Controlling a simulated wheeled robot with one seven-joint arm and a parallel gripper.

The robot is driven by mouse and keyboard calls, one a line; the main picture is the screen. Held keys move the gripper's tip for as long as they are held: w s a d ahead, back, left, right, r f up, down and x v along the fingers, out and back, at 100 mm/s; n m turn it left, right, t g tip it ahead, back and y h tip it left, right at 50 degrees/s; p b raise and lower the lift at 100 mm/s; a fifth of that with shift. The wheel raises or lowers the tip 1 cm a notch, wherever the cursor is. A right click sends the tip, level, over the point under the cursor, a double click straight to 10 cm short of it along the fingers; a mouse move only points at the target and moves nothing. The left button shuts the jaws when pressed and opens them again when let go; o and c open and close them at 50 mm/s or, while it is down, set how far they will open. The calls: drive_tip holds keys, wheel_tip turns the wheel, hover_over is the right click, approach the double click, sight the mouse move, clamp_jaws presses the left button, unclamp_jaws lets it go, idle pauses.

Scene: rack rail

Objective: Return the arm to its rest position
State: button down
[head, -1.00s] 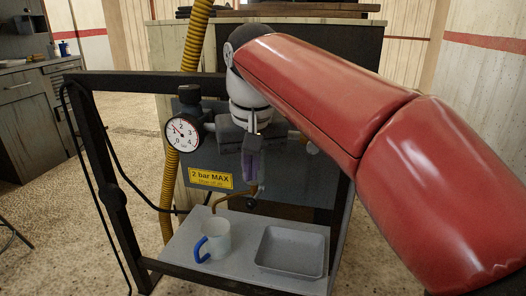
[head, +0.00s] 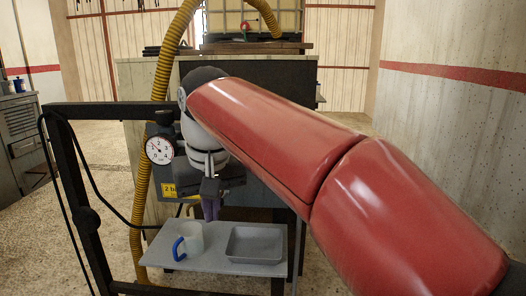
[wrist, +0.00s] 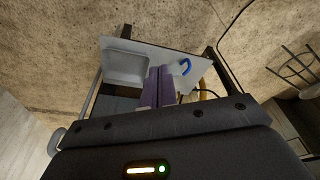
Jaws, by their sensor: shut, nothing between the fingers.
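My gripper (head: 209,209) hangs at the end of my red arm (head: 275,140), in front of the grey panel and above the back of the shelf. Its purple fingers are together with nothing between them. In the wrist view the shut fingers (wrist: 158,86) point toward the shelf (wrist: 165,52). My arm reaches in from the lower right of the head view and hides part of the panel and the yellow label (head: 169,190).
A white mug with a blue handle (head: 194,238) and a grey tray (head: 256,244) stand on the shelf (head: 215,266). A pressure gauge (head: 159,150), a dark frame (head: 75,190) and a yellow hose (head: 141,190) are on the left. Open floor lies right of the rack.

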drive_tip(key=s+d+f+m+t, duration=0.1)
drive_tip(key=s+d+f, duration=0.2)
drive_tip(key=d, duration=0.5)
drive_tip(key=s+d+f+m+t, duration=0.1)
drive_tip(key=s+d+f+m, duration=0.15)
drive_tip(key=d, duration=0.45)
drive_tip(key=s+d+f+m+t+h, duration=0.1)
drive_tip(key=s+d+f, duration=0.7)
drive_tip(key=f, duration=0.3)
drive_tip(key=shift+s+d+f, duration=0.2)
drive_tip(key=shift+s+d, duration=0.15)
drive_tip(key=shift+d, duration=0.4)
